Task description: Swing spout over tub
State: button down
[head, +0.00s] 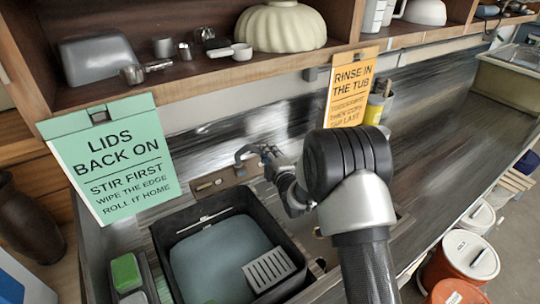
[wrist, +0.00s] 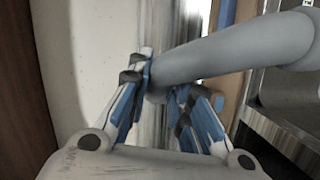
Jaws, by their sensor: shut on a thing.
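The grey spout (head: 243,153) rises behind the tub and curves over at its top. My gripper (head: 267,153) is at the spout, with my arm reaching in from the right. In the wrist view the spout (wrist: 235,50) is a thick grey tube running from the upper right to between the blue-padded fingers of my gripper (wrist: 165,88). The fingers are shut on the spout's near end. The black tub (head: 160,232) stands in front of and below the spout. It holds a grey-blue surface and a pale slotted rack (head: 269,270). The spout's base is partly hidden.
A green sign (head: 108,155) and an orange sign (head: 350,88) hang from the shelf (head: 220,75) above. A green sponge (head: 126,272) sits left of the tub. Lidded buckets (head: 470,256) stand on the floor at right. The counter at right is mostly clear.

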jog(key=s+a+m+g+h+p, duration=0.1)
jog(key=s+a+m+h+p, duration=0.2)
jog(key=s+a+m+h, duration=0.4)
jog(key=shift+a+m+h, duration=0.8)
jog(key=shift+m+h, duration=0.6)
jog(key=shift+h, duration=2)
jog(key=c, duration=1.4)
grip_release()
jog(key=shift+w, duration=0.1)
jog(key=shift+c, duration=0.2)
jog(key=v, duration=1.2)
